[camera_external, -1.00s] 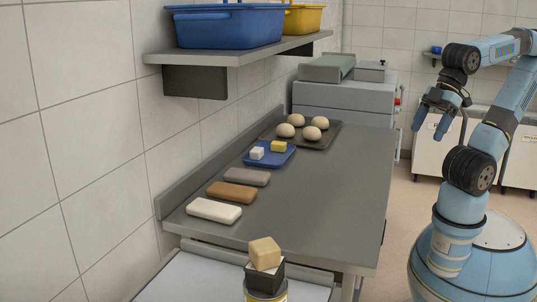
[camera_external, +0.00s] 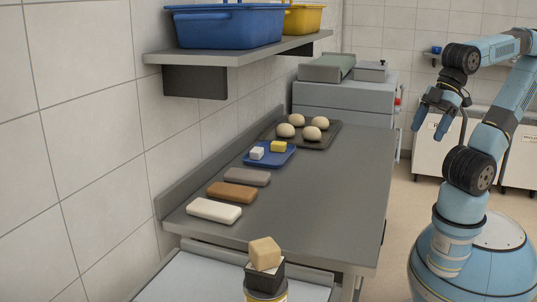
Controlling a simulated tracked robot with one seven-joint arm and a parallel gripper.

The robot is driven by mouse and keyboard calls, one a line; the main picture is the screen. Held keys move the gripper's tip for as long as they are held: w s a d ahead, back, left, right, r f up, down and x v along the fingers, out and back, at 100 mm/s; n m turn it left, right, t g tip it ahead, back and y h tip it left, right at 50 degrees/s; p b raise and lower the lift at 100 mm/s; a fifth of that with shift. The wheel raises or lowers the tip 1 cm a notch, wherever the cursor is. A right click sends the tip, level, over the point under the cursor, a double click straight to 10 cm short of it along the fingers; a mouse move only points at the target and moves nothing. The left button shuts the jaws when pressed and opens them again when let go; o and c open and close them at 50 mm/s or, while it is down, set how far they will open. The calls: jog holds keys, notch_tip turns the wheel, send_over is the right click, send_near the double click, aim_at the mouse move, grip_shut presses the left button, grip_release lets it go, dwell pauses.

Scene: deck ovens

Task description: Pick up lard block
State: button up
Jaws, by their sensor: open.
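A small white block (camera_external: 257,153), which looks like the lard block, sits on the left part of a blue tray (camera_external: 270,162) on the steel worktop. A small yellow block (camera_external: 278,146) is beside it on the same tray, a little apart. My gripper (camera_external: 431,122) hangs in the air right of the worktop, far from the tray. Its blue fingers point down, spread apart and empty.
Brown (camera_external: 232,191), grey (camera_external: 247,176) and white (camera_external: 214,210) slabs lie nearer on the worktop (camera_external: 310,205). A dark tray (camera_external: 325,139) with several dough balls is behind the blue tray. A wall shelf (camera_external: 236,58) with tubs overhangs the left. The worktop's right side is clear.

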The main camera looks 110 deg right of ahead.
jog(key=shift+o, duration=1.4)
